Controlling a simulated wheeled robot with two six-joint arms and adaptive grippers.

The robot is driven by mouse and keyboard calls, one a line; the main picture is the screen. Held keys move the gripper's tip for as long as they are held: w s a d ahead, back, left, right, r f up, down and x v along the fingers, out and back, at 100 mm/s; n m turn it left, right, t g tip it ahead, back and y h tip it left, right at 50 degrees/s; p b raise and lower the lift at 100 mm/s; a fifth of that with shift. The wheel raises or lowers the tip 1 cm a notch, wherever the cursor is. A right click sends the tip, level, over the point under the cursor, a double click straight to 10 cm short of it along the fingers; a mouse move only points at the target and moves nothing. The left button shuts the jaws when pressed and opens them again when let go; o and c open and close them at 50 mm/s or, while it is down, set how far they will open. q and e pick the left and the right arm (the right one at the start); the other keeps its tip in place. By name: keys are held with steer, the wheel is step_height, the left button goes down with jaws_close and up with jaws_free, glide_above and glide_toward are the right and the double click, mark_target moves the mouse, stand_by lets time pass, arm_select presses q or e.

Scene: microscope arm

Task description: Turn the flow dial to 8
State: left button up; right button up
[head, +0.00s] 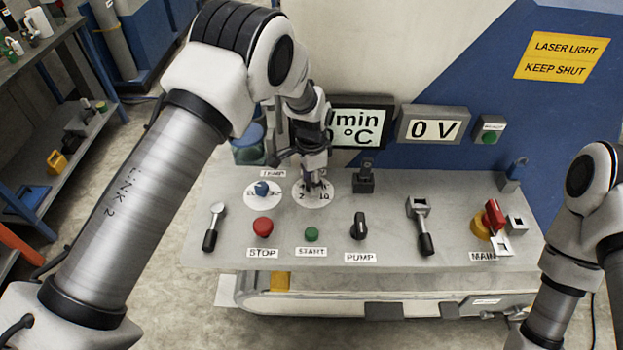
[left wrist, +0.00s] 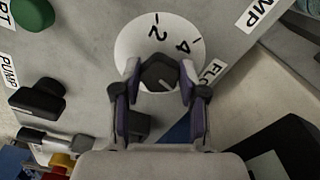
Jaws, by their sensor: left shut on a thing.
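The flow dial is a dark knob (left wrist: 158,74) on a round white scale (left wrist: 143,32). In the left wrist view the marks 2 and 4 show on the scale, and a pale line shows on the knob. In the head view the scale (head: 313,201) shows a 2 and a 10, while my arm and gripper hide most of the knob. My left gripper (left wrist: 158,82) is shut on the knob, one finger on each side. It reaches down from above.
Left of the dial is a blue knob (head: 262,188) on its own scale. In front are a red stop button (head: 263,227), a green start button (head: 312,234) and the pump switch (head: 359,226). A display (head: 362,122) behind is partly hidden by my arm.

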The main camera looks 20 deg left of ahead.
arm_select(q)
steer(key=m, duration=0.4)
steer(key=shift+f+m, duration=0.1)
steer(key=shift+m, duration=0.2)
steer(key=shift+m+p, duration=0.4)
steer(key=shift+m, duration=1.2)
steer(key=shift+f, duration=0.1)
steer(key=o, duration=1.1)
steer(key=shift+o, duration=0.2)
steer(key=shift+w, duration=0.1)
